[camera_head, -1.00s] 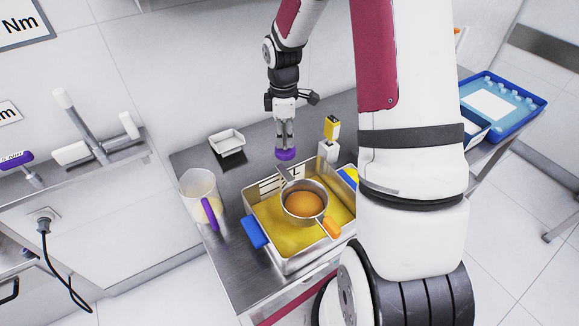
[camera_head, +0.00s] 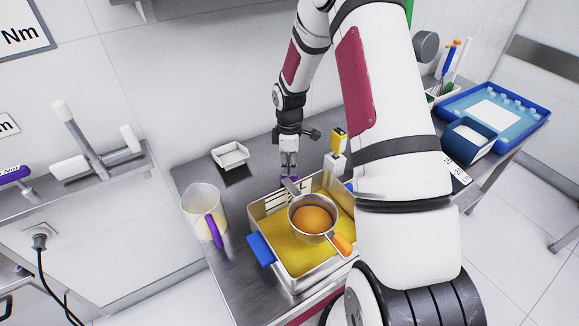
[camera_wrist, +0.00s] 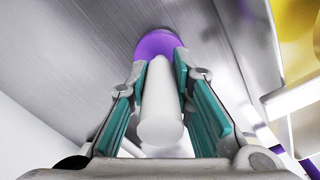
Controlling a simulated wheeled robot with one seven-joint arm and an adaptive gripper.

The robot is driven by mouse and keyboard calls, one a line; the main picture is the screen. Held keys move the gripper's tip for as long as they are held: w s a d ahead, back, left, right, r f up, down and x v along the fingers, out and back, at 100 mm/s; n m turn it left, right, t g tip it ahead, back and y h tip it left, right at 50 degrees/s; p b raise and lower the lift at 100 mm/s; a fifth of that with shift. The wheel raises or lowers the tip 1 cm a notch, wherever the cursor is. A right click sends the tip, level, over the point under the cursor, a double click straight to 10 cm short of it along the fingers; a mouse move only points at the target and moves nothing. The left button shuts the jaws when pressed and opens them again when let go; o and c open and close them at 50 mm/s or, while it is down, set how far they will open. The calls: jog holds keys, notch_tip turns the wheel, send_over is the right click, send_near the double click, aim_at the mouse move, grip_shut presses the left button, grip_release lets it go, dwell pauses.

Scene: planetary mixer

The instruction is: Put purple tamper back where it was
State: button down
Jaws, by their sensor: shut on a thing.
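The purple tamper has a white handle (camera_wrist: 160,105) and a round purple end (camera_wrist: 158,44) in the wrist view. My gripper (camera_wrist: 163,95) is shut on the handle, with a teal finger pad on each side. In the head view my gripper (camera_head: 289,170) points down behind the metal tray. Only a little of the tamper's purple end (camera_head: 293,178) shows there, low over the metal table. The tray hides its lower part, so I cannot tell whether it touches the table.
The metal tray (camera_head: 262,259) with yellow contents holds a pan (camera_head: 312,215) with an orange handle. A clear jug (camera_head: 203,205) stands left, and a small white dish (camera_head: 230,154) behind it. A yellow-and-white block (camera_head: 337,147) stands right of my gripper. Bare table lies between dish and gripper.

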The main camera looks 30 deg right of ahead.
jog(key=shift+f, duration=0.45)
jog(key=shift+f, duration=0.15)
jog(key=c, duration=1.4)
grip_release()
jog(key=shift+c, duration=0.2)
